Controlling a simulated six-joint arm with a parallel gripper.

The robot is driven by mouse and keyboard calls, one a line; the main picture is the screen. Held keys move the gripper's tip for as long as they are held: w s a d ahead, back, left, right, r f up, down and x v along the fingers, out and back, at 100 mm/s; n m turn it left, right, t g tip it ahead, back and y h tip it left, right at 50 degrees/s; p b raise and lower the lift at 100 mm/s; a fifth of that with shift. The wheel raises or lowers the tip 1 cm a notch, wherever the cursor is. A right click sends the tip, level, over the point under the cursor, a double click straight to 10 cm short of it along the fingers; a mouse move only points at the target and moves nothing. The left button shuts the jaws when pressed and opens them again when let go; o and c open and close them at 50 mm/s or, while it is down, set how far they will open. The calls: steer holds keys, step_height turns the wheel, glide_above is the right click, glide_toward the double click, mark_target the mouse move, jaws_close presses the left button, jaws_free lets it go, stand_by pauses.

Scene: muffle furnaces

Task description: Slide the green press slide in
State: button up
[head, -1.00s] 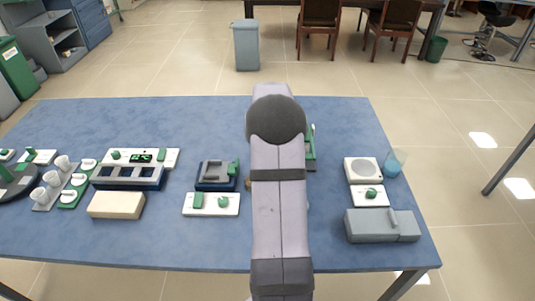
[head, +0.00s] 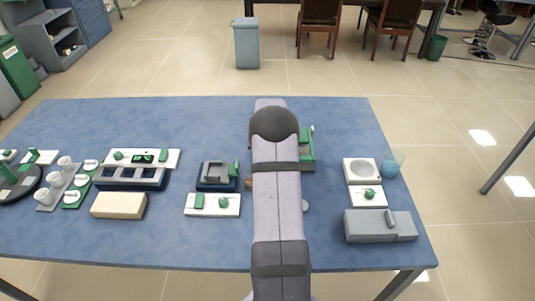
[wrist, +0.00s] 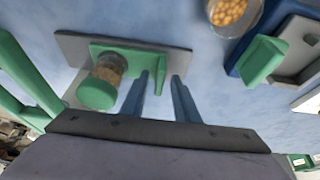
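A small press on a dark blue base (head: 216,187) stands left of my arm in the head view. It has a grey frame and an upright green slide (head: 234,170) on its right side. In the wrist view the green slide (wrist: 263,60) shows at the right, beside the grey frame (wrist: 297,48). My gripper (wrist: 161,82) shows two blue-grey fingers, apart and apparently empty. The fingers point at a different fixture, a grey plate (wrist: 75,45) with a green bracket and a green-capped jar (wrist: 104,75). The slide is apart from the fingers. My arm hides the gripper in the head view.
A glass of yellow-orange pellets (wrist: 234,14) stands near the press. A white panel (head: 213,205) lies in front of the press. A cream block (head: 118,206) and a blue rack (head: 130,178) are farther left; a grey box (head: 380,225) is at the right.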

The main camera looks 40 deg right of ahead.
jaws_close()
steer(key=shift+s+d, duration=1.65)
steer(key=shift+d, duration=0.05)
jaws_free()
steer(key=shift+s, duration=0.1)
steer(key=b+v, duration=0.2)
steer(key=v, duration=0.5)
steer(key=shift+r+b, duration=0.15)
steer(key=shift+b, duration=0.15)
